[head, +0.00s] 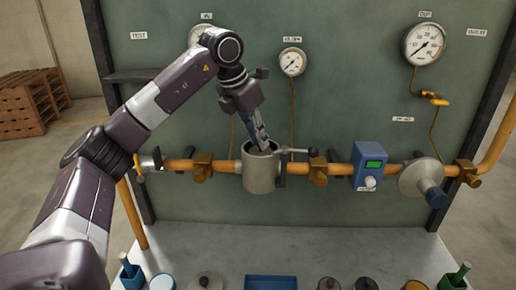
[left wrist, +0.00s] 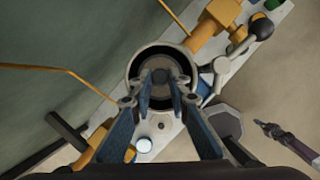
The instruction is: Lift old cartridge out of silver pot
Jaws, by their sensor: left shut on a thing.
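The silver pot (head: 261,174) sits in the orange pipe line with its top open. It also shows from above in the left wrist view (left wrist: 134,68). My left gripper (head: 264,146) reaches down into the pot's mouth from above, slightly tilted in the head view. In the left wrist view its two fingers (left wrist: 163,86) are closed on the grey round top of the old cartridge (left wrist: 163,75), inside the pot's rim. The cartridge is hidden in the head view, and its lower part is hidden by the pot. What looks like my right arm (left wrist: 292,143) shows at the lower right of the wrist view.
A lever with a dark knob (head: 312,151) sticks out right of the pot. Orange valves (head: 203,167) flank the pot on the pipe (head: 336,171). A blue control box (head: 369,165) stands further right. Below, a table (head: 215,245) holds a blue tray (head: 270,282) and several small parts.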

